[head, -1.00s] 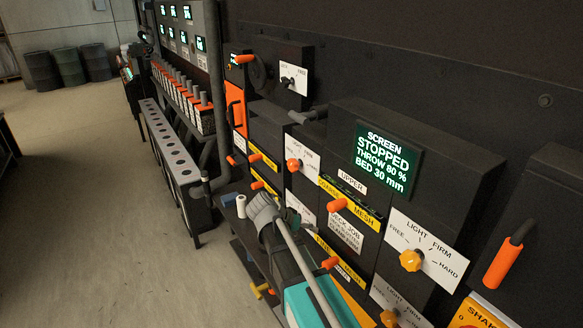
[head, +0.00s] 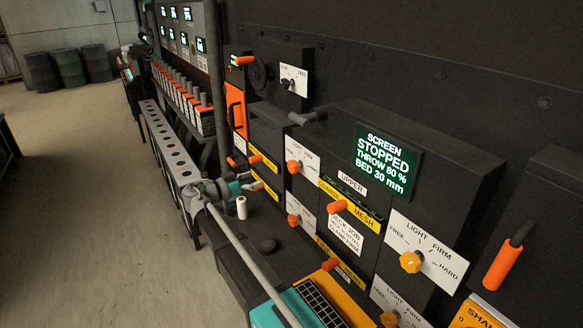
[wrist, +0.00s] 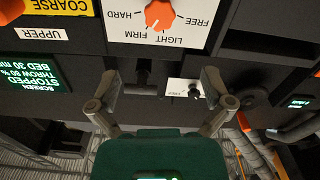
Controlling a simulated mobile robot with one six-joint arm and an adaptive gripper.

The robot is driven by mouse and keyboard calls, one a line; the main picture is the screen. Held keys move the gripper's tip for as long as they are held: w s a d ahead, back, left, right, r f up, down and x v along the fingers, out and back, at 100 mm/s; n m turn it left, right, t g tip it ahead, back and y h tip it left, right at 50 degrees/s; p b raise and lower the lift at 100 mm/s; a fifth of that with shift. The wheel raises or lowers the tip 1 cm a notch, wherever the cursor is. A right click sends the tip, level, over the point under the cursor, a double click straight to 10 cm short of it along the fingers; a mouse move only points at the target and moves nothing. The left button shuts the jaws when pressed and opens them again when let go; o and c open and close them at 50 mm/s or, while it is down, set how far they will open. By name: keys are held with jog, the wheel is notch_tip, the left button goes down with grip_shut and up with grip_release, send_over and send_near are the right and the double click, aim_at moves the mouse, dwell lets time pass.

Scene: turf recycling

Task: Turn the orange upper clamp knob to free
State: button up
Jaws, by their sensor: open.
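The orange upper clamp knob (head: 293,166) sits on a white plate marked with clamp settings, left of the screen unit. In the wrist view the knob (wrist: 158,14) is upside down near the top edge, with FREE, LIGHT, FIRM and HARD around it. I cannot tell for sure which mark it points to. My gripper (wrist: 162,80) is open and empty, its two fingers wide apart, with the knob beyond the fingertips and not between them. In the head view my gripper (head: 252,186) is small, left of the knob and a little lower, apart from it.
A lower orange knob (head: 293,220) sits beneath. Orange handles (head: 337,206) jut from the coarse mesh drawers. A yellow-orange knob (head: 411,262) is at right, under a display (head: 387,160) reading STOPPED.

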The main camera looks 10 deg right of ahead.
aim_at(290, 167)
jog(key=shift+d, duration=0.2)
jog(key=x, duration=1.3)
jog(key=shift+d, duration=0.2)
jog(key=c, duration=1.1)
jog(key=shift+c, duration=0.2)
